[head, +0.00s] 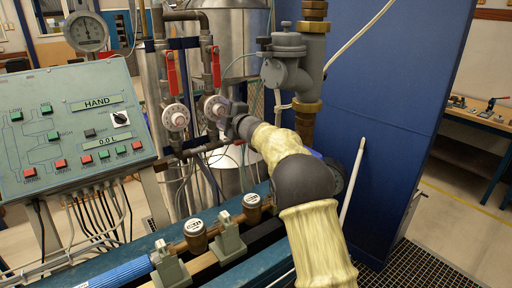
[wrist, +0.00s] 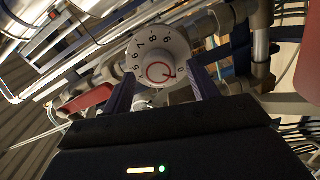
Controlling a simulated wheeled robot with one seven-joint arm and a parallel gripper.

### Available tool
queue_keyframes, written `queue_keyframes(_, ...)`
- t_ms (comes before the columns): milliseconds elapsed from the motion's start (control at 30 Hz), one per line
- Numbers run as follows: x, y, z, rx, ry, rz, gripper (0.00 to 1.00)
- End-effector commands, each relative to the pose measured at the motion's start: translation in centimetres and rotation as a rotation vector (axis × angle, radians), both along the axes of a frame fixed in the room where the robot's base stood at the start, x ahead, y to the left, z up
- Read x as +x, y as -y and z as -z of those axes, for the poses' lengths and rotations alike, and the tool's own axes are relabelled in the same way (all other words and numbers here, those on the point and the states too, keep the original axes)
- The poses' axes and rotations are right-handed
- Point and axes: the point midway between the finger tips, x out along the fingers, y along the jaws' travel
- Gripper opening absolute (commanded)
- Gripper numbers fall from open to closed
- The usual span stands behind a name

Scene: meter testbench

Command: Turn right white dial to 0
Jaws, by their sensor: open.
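The right white dial (head: 215,107) is mounted on the pipework below a red-handled valve in the head view. In the wrist view, the dial (wrist: 157,50) faces me, with black digits around its face and a red ring with a small pointer mark. The mark appears to lie at the lower right, close to the 0. My gripper (head: 226,112) is at the dial's right side in the head view and hides part of it. In the wrist view, the open fingers of my gripper (wrist: 160,74) stand on either side of the dial's lower part. I cannot tell whether they touch it.
A second white dial (head: 176,118) sits just left. Red valve handles (head: 172,74) rise above the dials. A green control panel (head: 75,130) stands at the left, and brown meters (head: 195,234) sit on the bench below. A thick grey pipe fitting (head: 287,62) is close above my arm.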

Motion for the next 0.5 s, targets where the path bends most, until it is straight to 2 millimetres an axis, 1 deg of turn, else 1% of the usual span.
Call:
queue_keyframes(33,0.02,0.05,-0.33,0.028,-0.021,0.001,0.59)
queue_keyframes(200,0.02,0.04,-0.61,0.177,-0.122,0.001,0.59)
queue_keyframes(500,0.05,0.1,-0.62,0.451,-0.308,0.002,0.59)
